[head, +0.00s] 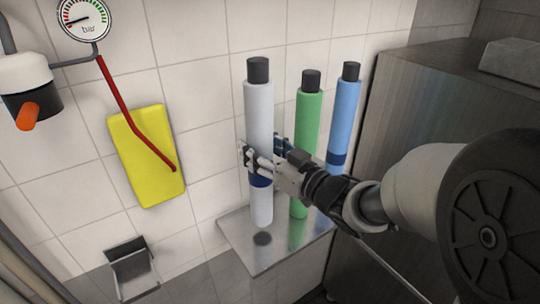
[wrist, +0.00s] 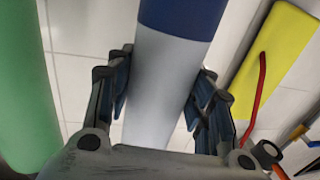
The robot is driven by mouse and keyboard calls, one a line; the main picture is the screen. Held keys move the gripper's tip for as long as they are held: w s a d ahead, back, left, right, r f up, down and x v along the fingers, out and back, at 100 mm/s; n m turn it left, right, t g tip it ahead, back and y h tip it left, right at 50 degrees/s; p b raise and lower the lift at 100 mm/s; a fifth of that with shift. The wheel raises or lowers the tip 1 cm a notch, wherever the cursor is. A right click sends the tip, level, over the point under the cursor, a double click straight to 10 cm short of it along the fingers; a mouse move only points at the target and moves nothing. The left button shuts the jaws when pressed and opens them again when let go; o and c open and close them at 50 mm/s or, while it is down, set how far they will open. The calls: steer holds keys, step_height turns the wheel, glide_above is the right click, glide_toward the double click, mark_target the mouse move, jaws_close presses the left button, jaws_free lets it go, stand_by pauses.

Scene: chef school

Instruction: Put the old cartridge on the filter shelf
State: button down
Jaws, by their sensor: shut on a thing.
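The old cartridge, a tall white-grey cylinder (head: 259,105) with a black cap and a blue band, is upright in my gripper (head: 262,158). The jaws are shut around its middle, just above the band. In the wrist view the cartridge (wrist: 160,85) stands between the two fingers of my gripper (wrist: 158,108). The filter shelf (head: 240,240) is a metal plate by the tiled wall. The cartridge's lower end is over its left part, and a dark round shadow lies just below, so it looks slightly above the plate.
A green cartridge (head: 307,120) and a blue cartridge (head: 344,110) stand right of the held one. A steel cabinet (head: 430,110) is farther right. A yellow panel (head: 150,175) with a red bar (head: 125,105), a gauge (head: 84,18) and a grey bracket (head: 133,268) are at left.

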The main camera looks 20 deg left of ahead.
step_height(320, 180, down, 4)
steer(key=shift+r, duration=0.1)
stand_by(0.4)
steer(key=shift+f+b, duration=0.2)
steer(key=shift+b, duration=0.15)
steer(key=c, duration=0.8)
jaws_free()
steer(key=shift+f, duration=0.1)
steer(key=shift+o, duration=0.2)
